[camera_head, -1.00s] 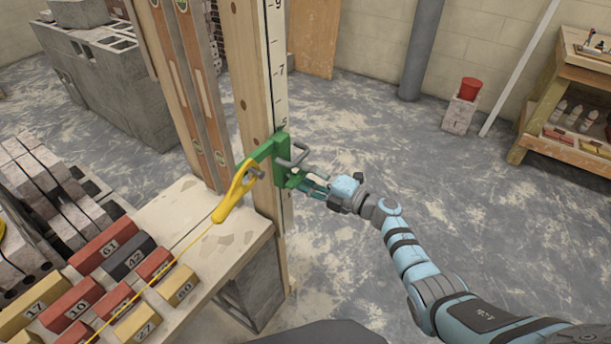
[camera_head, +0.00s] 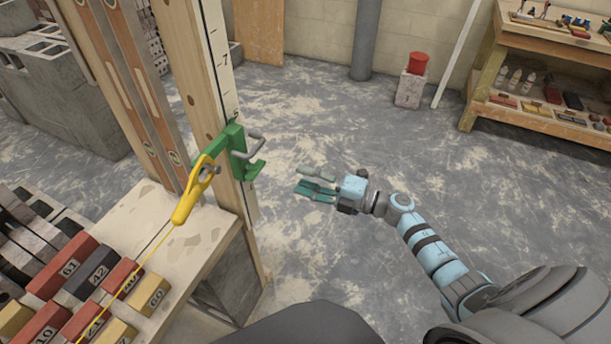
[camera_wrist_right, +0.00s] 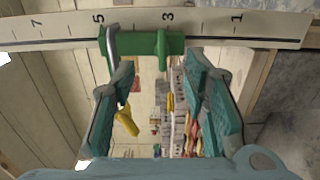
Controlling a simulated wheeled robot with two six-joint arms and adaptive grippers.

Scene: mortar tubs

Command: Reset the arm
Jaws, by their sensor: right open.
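My right gripper (camera_head: 318,188) is open and empty in the head view, held over the grey floor. It is to the right of the wooden post (camera_head: 202,85) and apart from it. A green clamp-like slider with a grey handle (camera_head: 236,150) sits on the post's numbered scale. A yellow hook piece (camera_head: 190,195) hangs from the slider with a thin yellow line running down left. In the right wrist view both teal fingers (camera_wrist_right: 161,110) are spread with nothing between them, and the green slider (camera_wrist_right: 150,43) lies beyond them. My left gripper is not in view.
A bench (camera_head: 185,236) with numbered red, yellow and dark blocks (camera_head: 62,265) stands at the lower left. Concrete blocks (camera_head: 60,95) stand behind the post. The floor between is clear.

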